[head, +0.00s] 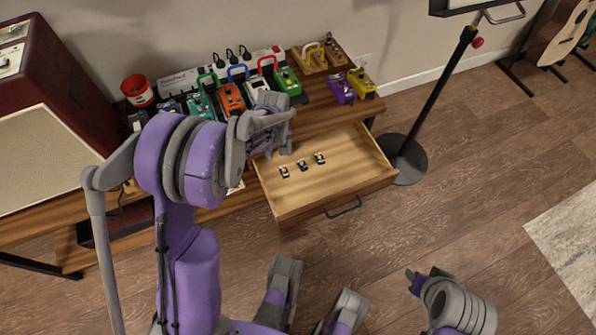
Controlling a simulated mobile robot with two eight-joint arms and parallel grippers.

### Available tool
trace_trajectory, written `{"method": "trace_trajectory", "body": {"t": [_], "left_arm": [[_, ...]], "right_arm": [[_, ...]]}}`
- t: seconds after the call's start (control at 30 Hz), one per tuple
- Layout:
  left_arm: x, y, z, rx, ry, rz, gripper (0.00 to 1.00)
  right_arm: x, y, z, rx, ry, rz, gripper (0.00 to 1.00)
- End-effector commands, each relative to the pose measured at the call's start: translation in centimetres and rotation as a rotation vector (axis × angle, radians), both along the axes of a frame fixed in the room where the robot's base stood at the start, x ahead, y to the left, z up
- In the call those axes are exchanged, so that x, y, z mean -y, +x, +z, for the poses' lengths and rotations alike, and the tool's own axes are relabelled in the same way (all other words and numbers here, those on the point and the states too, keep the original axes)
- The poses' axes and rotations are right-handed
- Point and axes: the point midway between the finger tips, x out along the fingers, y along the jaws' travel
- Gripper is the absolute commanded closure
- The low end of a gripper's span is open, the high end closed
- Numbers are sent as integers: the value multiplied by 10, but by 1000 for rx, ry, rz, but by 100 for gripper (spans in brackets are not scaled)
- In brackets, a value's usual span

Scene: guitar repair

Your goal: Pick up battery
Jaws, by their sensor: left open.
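Three small dark, pale-topped batteries lie in a loose row on the bottom of the open wooden drawer (345,180): a left battery (285,172), a middle battery (302,165) and a right battery (320,158). My left gripper (276,146) is open and empty, above the back left part of the drawer. It is apart from the batteries, behind and to the left of them in the picture. My left arm hides the drawer's left back corner. My right arm shows only in part at the bottom right, and its jaws cannot be made out.
Several guitar pedals, such as an orange pedal (231,97) and a purple pedal (341,89), stand on the wooden bench top behind the drawer. A red can (137,91) and an amplifier (45,125) are at the left. A black stand (405,158) is close to the drawer's right side.

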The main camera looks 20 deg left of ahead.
Motion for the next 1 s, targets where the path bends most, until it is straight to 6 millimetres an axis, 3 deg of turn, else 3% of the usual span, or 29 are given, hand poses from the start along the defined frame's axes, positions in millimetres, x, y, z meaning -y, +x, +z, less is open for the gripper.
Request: {"method": "trace_trajectory", "body": {"t": [0.17,0.43,0.67,1.0], "left_arm": [[-5,4,-13,-11,-2,29,32],[-4,4,-53,-11,-2,27,32],[-3,5,-71,-11,-2,25,32],[1,8,-115,-10,-2,25,32]], "right_arm": [[0,0,1,0,0,0,58],[0,2,-12,-4,0,0,58],[0,2,-18,-6,0,0,58],[0,4,-34,-10,0,0,58]]}}
